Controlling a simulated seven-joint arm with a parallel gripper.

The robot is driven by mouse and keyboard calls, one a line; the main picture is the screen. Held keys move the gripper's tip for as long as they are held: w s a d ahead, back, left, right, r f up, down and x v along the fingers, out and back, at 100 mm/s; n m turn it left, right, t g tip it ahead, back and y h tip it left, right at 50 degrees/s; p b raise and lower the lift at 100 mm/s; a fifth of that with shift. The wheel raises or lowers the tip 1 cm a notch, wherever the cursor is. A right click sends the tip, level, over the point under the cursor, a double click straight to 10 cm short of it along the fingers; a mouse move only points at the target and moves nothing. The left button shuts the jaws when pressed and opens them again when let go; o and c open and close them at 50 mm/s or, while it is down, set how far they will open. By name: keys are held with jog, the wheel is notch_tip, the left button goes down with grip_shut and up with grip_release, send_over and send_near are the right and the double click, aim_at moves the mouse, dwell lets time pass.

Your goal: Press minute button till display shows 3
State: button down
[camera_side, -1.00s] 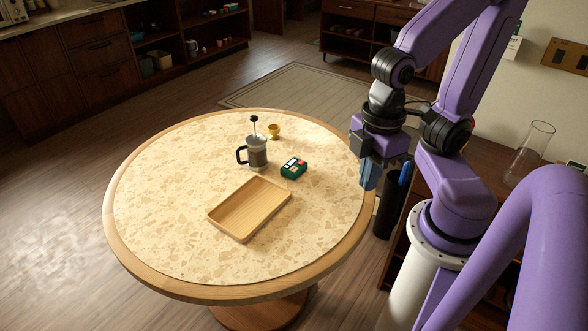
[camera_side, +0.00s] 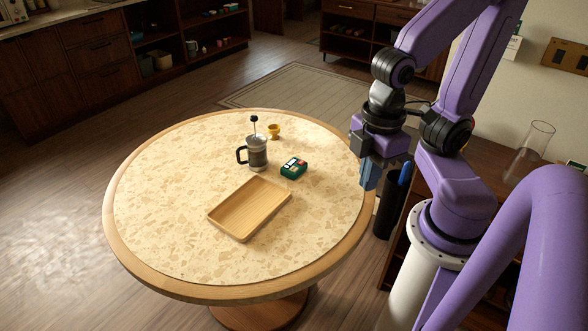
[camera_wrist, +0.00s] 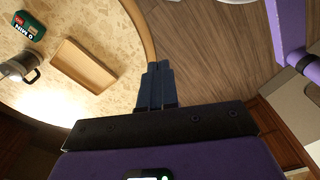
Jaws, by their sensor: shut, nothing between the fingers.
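A small green timer (camera_side: 294,168) with a dark display and light buttons lies on the round table, right of the French press. My gripper (camera_side: 368,181) is shut and empty, above the table's right edge and well to the right of the timer. In the wrist view its blue fingers (camera_wrist: 156,84) are together over the table's rim.
A French press (camera_side: 257,153) with its plunger raised stands left of the timer, and a yellow egg cup (camera_side: 274,131) stands behind. A wooden tray (camera_side: 222,219) lies in front. The round table (camera_side: 160,215) is otherwise clear.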

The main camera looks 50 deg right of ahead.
jog(key=w+f+t, duration=0.2)
jog(key=w+f, duration=0.1)
jog(key=w, duration=0.9)
jog(key=m+t+y, duration=0.1)
jog(key=t+y, duration=0.1)
jog(key=t, duration=0.5)
send_over(296, 170)
notch_tip(296, 170, down, 13)
jog(key=shift+f, duration=0.2)
jog(key=shift+d, duration=0.1)
jog(key=shift+f, duration=0.1)
jog(key=shift+h, duration=0.3)
jog(key=shift+f, duration=4.3)
